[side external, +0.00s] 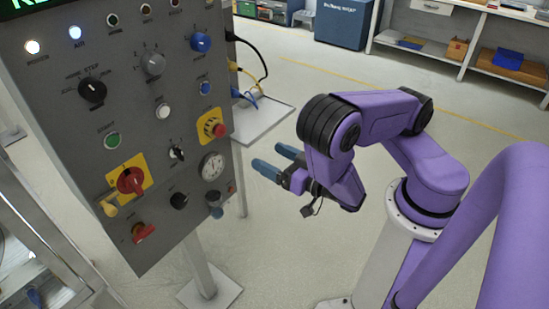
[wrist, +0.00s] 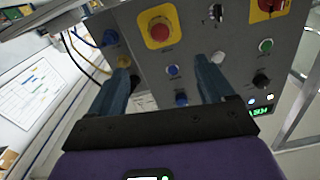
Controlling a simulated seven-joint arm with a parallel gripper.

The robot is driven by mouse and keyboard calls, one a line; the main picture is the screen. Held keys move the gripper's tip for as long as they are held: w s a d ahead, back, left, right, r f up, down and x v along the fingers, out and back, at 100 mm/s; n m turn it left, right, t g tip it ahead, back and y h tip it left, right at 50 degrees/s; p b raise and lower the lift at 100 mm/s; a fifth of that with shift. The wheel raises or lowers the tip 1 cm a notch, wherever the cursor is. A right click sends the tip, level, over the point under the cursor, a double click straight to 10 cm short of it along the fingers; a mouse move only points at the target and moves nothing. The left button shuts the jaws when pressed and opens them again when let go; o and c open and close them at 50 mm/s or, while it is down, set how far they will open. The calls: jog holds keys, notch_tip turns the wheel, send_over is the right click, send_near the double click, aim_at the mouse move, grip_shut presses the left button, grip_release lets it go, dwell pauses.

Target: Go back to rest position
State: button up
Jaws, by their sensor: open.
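My gripper (side external: 278,165) is open and empty in the side external view, its two blue fingers pointing left toward the grey control panel (side external: 140,205). It hangs in the air to the right of the panel, apart from it as far as I can tell. In the wrist view my gripper (wrist: 160,82) shows its two blue fingers spread wide with nothing between them. The panel (wrist: 195,50) fills the middle of that view and appears turned. A red emergency button on a yellow plate (wrist: 160,32) shows above and between the fingers.
The panel carries knobs, a red rotary switch (side external: 131,180), a gauge (side external: 212,167) and lit lamps. A small shelf (side external: 262,118) with cables (side external: 253,75) juts from its right side. A blue bin (side external: 343,22) and workbench (side external: 505,70) stand far back. Floor around my arm is clear.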

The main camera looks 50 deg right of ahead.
jog(key=s+a+f+g+y, duration=0.25)
jog(key=a+f+g, duration=0.25)
jog(key=a+g, duration=0.25)
jog(key=s+a+r+n+g+y, duration=0.2)
jog(key=s+a+r+n+g, duration=0.15)
jog(key=s+g, duration=0.3)
jog(key=s+d+r+n+g, duration=0.2)
jog(key=s+r+n+g, duration=0.2)
jog(key=s+r+n, duration=0.15)
jog(key=s+d+r+n+h, duration=0.2)
jog(key=d+r+n+h, duration=0.2)
jog(key=d, duration=0.6)
jog(key=shift+s+d+r+n, duration=0.15)
jog(key=shift+d+r+n, duration=0.3)
jog(key=shift+r, duration=0.45)
jog(key=shift+a, duration=0.1)
dwell(1.4)
